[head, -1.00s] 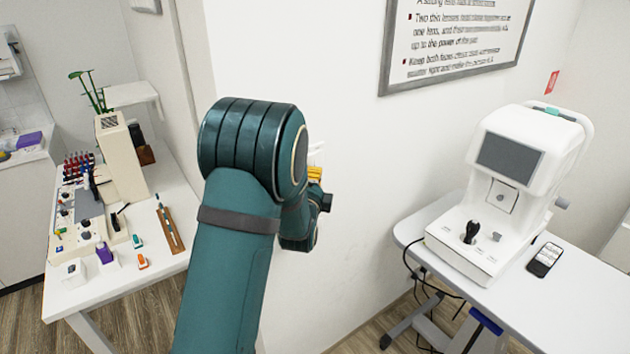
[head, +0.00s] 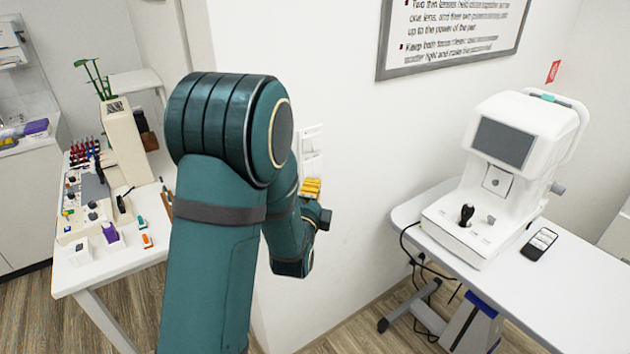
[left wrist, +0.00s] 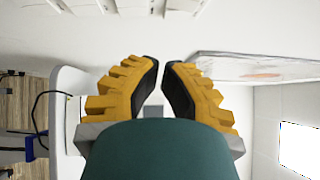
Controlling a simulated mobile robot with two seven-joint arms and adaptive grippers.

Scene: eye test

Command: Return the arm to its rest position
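My left arm, teal with dark bands, rises through the middle of the head view. Its left gripper (head: 311,188) shows there only as a small yellow patch behind the forearm, in front of the white wall. In the left wrist view the left gripper (left wrist: 161,66) has two stepped yellow fingers with black pads. Their tips almost meet, with a thin gap, and nothing is seen held between them. Part of the finger bases is hidden by a teal link of mine. My right gripper is in neither view.
A white desk (head: 110,270) at left holds several small instruments. A framed poster (head: 450,35) hangs on the wall, and wall switches (head: 311,150) are close beyond my arm.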

